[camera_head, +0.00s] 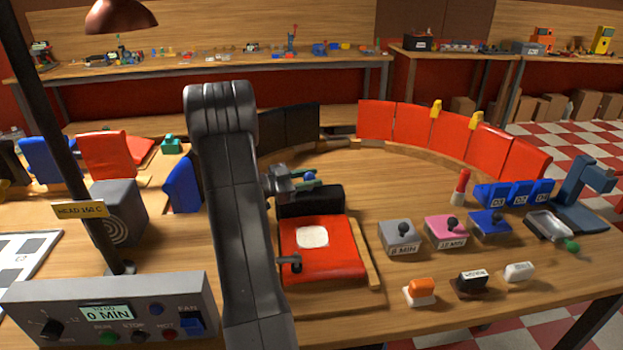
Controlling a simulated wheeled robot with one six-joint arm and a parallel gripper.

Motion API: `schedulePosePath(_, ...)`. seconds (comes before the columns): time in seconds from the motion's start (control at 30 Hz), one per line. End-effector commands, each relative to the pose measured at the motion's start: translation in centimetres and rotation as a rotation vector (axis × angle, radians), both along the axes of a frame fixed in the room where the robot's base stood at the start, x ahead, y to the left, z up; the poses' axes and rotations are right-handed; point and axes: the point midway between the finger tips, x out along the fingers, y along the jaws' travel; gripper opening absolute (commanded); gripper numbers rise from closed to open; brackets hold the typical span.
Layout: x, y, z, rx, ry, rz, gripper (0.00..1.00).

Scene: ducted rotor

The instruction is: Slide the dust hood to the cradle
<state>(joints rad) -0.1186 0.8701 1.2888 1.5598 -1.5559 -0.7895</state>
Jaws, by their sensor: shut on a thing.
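The dust hood looks to be the black box-like piece (312,203) at the far end of a low wooden frame, which seems to be the cradle (364,257). A red curved segment with a white square patch lies in the frame, in front of the hood. A small black clamp sits at its near left. My gripper (304,183) is just above the hood, with green-tipped fingers shut around a small blue knob that seems to top it. My dark arm hides part of the left side.
A control box (110,310) and lamp post stand left. Grey, pink and blue knobbed blocks (445,231) stand right, with smaller blocks in front. An arc of red panels (421,126) lines the back. Bare tabletop lies between the frame and the arc.

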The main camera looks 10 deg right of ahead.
Motion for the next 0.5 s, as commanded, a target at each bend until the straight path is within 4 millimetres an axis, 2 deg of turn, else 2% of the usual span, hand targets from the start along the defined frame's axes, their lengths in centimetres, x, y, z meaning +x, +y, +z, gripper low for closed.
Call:
schedulePosePath(0.03, 0.03, 0.25, -0.10, 0.002, 0.000, 0.004, 0.36)
schedulePosePath(0.1, 0.03, 0.24, -0.09, 0.002, 0.000, 0.004, 0.50)
schedulePosePath(0.13, 0.03, 0.22, -0.09, 0.002, 0.000, 0.004, 0.52)
schedulePosePath(0.37, 0.02, 0.14, -0.05, 0.002, 0.000, 0.002, 0.52)
schedulePosePath(0.5, -0.03, 0.81, -0.07, 0.001, 0.000, 0.004, 0.52)
